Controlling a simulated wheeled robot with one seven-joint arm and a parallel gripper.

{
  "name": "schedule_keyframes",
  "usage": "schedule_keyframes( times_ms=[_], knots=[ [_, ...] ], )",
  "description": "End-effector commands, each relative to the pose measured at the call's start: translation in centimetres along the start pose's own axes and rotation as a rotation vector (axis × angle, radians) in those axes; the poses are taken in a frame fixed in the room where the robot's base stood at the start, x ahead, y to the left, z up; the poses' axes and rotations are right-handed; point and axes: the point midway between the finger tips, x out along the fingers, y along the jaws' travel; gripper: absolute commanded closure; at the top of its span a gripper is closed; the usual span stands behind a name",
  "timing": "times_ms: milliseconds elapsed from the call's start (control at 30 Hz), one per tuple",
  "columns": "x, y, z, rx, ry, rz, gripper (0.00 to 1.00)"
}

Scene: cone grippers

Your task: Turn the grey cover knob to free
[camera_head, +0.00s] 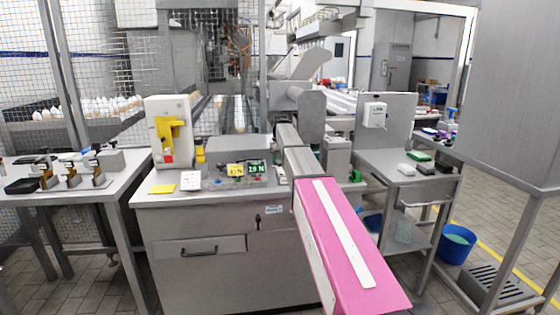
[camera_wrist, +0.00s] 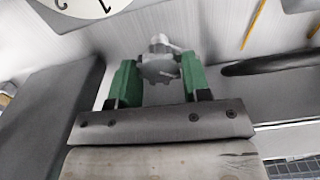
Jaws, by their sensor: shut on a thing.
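The grey cover knob (camera_wrist: 160,66) shows in the wrist view as a small lobed grip, at the top middle between my fingers. My gripper (camera_wrist: 160,74) has two green fingers, one on each side of the knob, and is shut on it. The knob stands in front of a pale panel. Its far side and any free or locked marking cannot be made out. In the head view I cannot pick out the knob or my fingertips; my pink and grey arm crosses the middle of that view.
In the wrist view a white dial (camera_wrist: 85,5) is at the upper left and a dark handle-like bar (camera_wrist: 270,64) at the right. In the head view a grey cabinet (camera_head: 195,222) stands left of my arm, and a side table (camera_head: 385,160) stands right of it.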

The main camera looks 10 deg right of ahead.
Motion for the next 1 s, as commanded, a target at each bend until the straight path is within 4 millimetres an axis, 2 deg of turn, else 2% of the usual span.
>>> schedule_keyframes(
  times_ms=[500,733,1000],
  knots=[
    [-0.04,-0.07,0.0,-0.457,0.0,0.0,0.8],
    [-0.05,-0.09,0.01,-0.59,0.0,0.0,0.8],
    [-0.05,-0.09,0.02,-0.664,0.0,0.0,0.8]
  ],
)
